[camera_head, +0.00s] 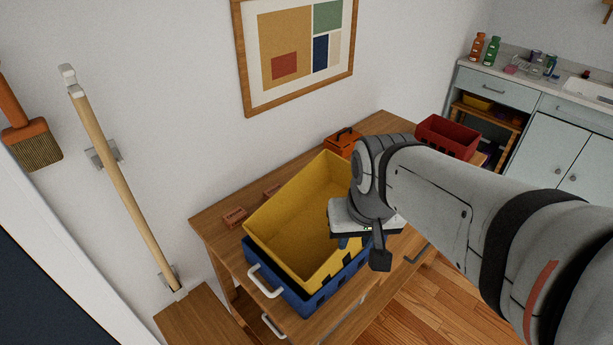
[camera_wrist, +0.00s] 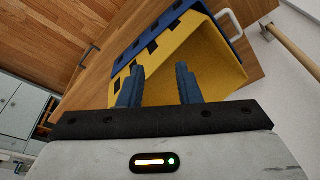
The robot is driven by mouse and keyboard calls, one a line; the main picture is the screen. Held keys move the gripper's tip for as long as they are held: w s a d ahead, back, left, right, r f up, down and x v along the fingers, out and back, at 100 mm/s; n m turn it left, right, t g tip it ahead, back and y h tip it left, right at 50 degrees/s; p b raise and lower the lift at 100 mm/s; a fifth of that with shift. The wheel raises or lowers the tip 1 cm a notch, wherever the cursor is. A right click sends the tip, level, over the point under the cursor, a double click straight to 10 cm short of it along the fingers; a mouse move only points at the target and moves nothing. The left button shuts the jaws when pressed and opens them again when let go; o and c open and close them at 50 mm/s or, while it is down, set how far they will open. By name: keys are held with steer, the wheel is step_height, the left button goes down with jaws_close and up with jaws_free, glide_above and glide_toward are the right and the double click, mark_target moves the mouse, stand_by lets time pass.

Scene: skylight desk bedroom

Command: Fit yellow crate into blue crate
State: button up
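The yellow crate (camera_head: 292,226) sits at the blue crate (camera_head: 284,290), its rim standing above the blue rim. Its open inside looks empty. How deep it sits, and whether it is level, I cannot tell. In the wrist view the yellow crate (camera_wrist: 205,65) lies beside the blue crate's slotted edge (camera_wrist: 165,22). My gripper (camera_wrist: 161,86) has its two blue fingers apart at the yellow crate's slotted long wall. Whether they touch the wall is unclear.
The crates stand on a wooden table (camera_head: 208,224) against the wall. A white handle (camera_head: 265,282) is on the blue crate's near end.

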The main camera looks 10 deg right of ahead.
steer(key=w+d+f+m+g, duration=0.1)
steer(key=w+d+f+m, duration=0.1)
steer(key=w+m, duration=0.1)
steer(key=w+d+f+m+g, duration=0.1)
steer(key=w+f+m, duration=0.1)
steer(key=w, duration=0.3)
steer(key=w+d+f+m, duration=0.2)
steer(key=w+f+m, duration=0.1)
steer(key=m, duration=0.1)
steer(key=shift+w+d+m+g, duration=0.3)
steer(key=shift+w+m+g, duration=0.1)
steer(key=shift+f, duration=0.6)
step_height(320, 180, down, 7)
steer(key=shift+s+r+p, duration=0.15)
steer(key=shift+p, duration=0.3)
steer(key=shift+c, duration=0.3)
jaws_close()
